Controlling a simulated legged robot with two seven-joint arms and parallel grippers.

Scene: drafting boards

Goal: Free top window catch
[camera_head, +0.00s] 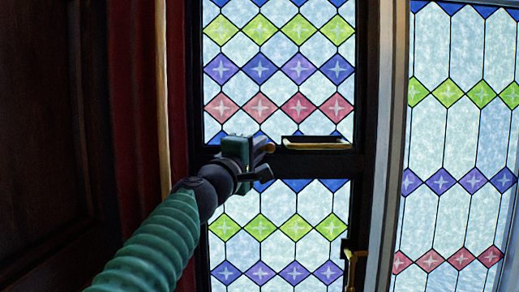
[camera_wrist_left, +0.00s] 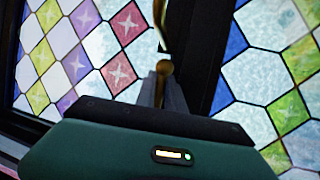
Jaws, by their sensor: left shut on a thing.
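The top window catch is brass; its long bar (camera_head: 318,146) lies nearly level on the dark rail between the upper and lower stained-glass panes in the head view. My left gripper (camera_head: 266,152) is at the left end of this rail, shut on a small brass part of the catch. In the left wrist view, a rounded brass knob (camera_wrist_left: 164,67) shows at the fingertips of my left gripper (camera_wrist_left: 165,92), with a curved brass piece (camera_wrist_left: 161,18) beyond it. The fingers and wrist hide part of the catch. My right gripper is in neither view.
A second brass catch (camera_head: 351,262) is at the lower right of the window frame. A dark red curtain (camera_head: 145,110) hangs at left beside dark wood panelling (camera_head: 45,120). Another stained-glass window (camera_head: 460,140) stands at right, past a pale post.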

